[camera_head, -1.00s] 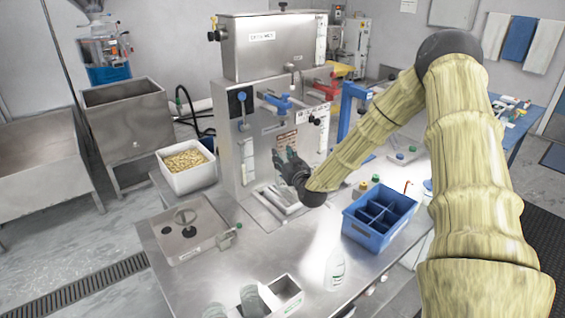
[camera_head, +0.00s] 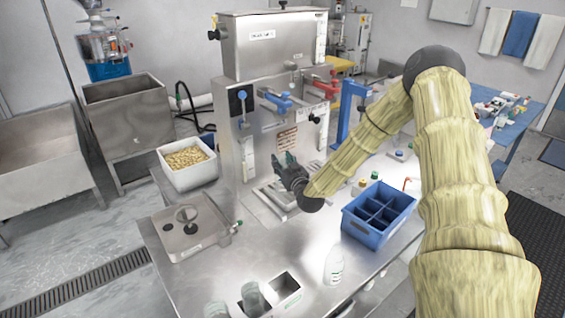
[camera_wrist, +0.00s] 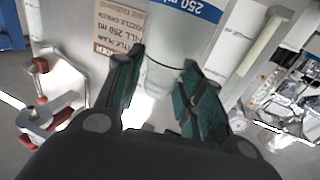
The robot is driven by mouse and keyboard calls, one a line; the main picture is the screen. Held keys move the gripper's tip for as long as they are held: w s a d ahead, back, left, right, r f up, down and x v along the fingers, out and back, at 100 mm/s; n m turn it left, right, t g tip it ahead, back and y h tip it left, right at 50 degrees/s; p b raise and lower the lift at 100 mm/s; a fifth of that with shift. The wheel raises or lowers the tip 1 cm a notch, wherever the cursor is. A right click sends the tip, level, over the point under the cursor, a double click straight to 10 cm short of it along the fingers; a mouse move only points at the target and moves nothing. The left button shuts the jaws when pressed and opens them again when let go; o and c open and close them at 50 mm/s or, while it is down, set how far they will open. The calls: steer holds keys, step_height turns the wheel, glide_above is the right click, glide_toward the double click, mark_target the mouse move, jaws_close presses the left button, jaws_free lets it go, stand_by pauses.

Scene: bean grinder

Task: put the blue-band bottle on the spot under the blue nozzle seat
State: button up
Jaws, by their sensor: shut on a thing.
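My gripper (camera_head: 284,164) is in front of the steel machine's (camera_head: 262,120) lower face. In the wrist view its dark green fingers (camera_wrist: 164,60) are shut on a clear bottle (camera_wrist: 160,72) with a blue band (camera_wrist: 197,9) marked 250 ml. The bottle is hidden behind my gripper in the head view. A blue nozzle fitting (camera_head: 275,101) sticks out of the machine front, above my gripper; a red one (camera_head: 325,88) is to its right. I cannot tell whether the bottle touches the surface below; the spot under the nozzle is partly hidden.
A blue divided crate (camera_head: 378,238) stands to the right on the steel bench. A white bin of beans (camera_head: 186,180) and a square steel plate (camera_head: 168,232) are left.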

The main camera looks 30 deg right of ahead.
steer(key=o, duration=0.9)
steer(key=s+b, duration=0.1)
steer(key=s, duration=0.3)
steer(key=s+a+b, duration=0.1)
steer(key=s, duration=0.3)
steer(key=s+a+b, duration=0.1)
steer(key=s+b, duration=0.1)
steer(key=s, duration=0.2)
steer(key=shift+a, duration=0.15)
steer(key=shift+w, duration=0.1)
